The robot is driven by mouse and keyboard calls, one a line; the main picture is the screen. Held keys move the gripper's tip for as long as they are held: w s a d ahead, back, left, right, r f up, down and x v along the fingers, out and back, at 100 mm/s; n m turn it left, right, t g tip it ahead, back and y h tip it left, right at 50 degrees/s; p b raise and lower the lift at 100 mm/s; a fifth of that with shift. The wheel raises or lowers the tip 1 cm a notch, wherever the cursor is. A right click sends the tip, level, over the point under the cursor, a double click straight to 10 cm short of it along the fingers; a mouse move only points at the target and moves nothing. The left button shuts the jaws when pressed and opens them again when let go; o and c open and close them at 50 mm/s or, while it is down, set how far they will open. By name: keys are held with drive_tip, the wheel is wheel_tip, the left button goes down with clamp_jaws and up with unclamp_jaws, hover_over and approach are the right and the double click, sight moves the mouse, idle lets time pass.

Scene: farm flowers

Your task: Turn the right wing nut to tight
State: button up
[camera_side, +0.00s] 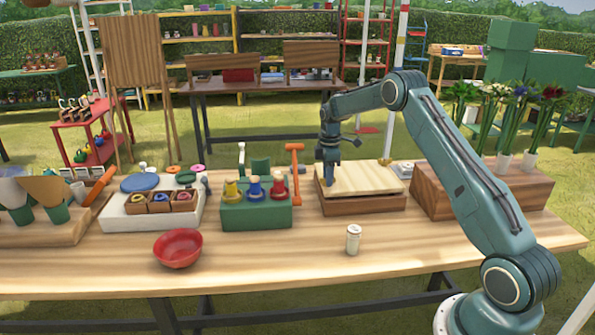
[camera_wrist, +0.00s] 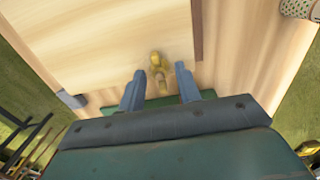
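A wooden press with a pale top board (camera_side: 365,177) on a darker base sits on the table, right of centre. My gripper (camera_side: 329,172) points down over the left part of this board in the side view. In the wrist view, a brass-yellow wing nut (camera_wrist: 157,65) stands near one edge of the pale board (camera_wrist: 100,40). My gripper (camera_wrist: 159,77) is open, with one finger on each side of the nut's near part and gaps showing. I cannot tell whether this is the right nut.
A small lidded jar (camera_side: 353,239) stands in front of the press. A green block (camera_side: 255,212) with coloured knobs and an orange hammer (camera_side: 295,172) are left of it. A red bowl (camera_side: 178,248) is front left. A wooden block (camera_side: 480,190) stands at right. The front table is mostly clear.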

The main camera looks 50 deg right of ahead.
clamp_jaws()
